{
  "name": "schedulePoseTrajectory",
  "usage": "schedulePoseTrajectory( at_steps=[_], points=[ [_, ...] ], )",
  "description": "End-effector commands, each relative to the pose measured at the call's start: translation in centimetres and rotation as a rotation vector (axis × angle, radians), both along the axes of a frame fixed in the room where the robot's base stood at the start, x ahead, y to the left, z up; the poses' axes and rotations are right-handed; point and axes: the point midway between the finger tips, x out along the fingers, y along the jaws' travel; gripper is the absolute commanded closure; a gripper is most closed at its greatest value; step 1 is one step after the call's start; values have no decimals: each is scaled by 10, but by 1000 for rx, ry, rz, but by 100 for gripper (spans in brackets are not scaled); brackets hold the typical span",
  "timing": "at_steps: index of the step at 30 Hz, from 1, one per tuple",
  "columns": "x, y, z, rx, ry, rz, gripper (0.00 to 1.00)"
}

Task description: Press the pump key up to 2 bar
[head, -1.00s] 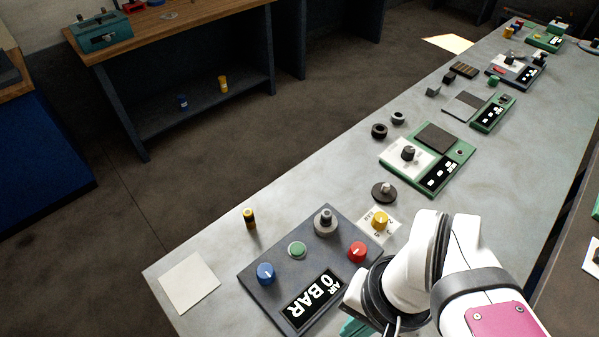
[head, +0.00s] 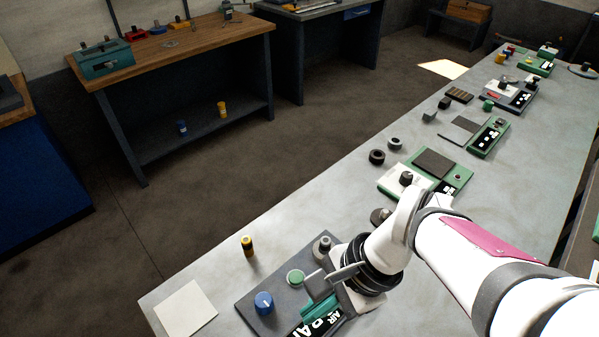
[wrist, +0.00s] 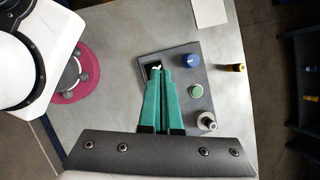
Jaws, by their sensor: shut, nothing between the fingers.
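The dark control panel (head: 253,290) lies on the grey bench, and it also shows in the wrist view (wrist: 180,58). It carries a blue knob (head: 264,303), a green button (head: 295,278) and a grey knob with a dark top (head: 322,246). I cannot tell which one is the pump key. The display (head: 316,326) is partly hidden by my gripper; "AIR" and a 0 show. My gripper (head: 310,312) has teal fingers, shut and empty, above the panel. In the wrist view the fingertips (wrist: 158,72) cover part of the display, left of the blue and green controls.
A yellow-and-black cylinder (head: 247,246) stands behind the panel. A white sheet (head: 186,308) lies at the near left corner of the bench. A green-framed device (head: 435,165) and dark rings (head: 377,157) stand farther along.

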Motion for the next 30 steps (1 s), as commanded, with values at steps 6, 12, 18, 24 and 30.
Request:
schedulePoseTrajectory(
  at_steps=[6, 12, 18, 24, 30],
  points=[
    [92, 25, -40, 209, 372, -696, 100],
    [140, 24, -76, 298, 599, -1082, 100],
    [151, 22, -86, 317, 659, -1182, 100],
    [150, 23, -85, 318, 657, -1179, 100],
    [150, 23, -97, 317, 660, -1178, 100]
  ],
)
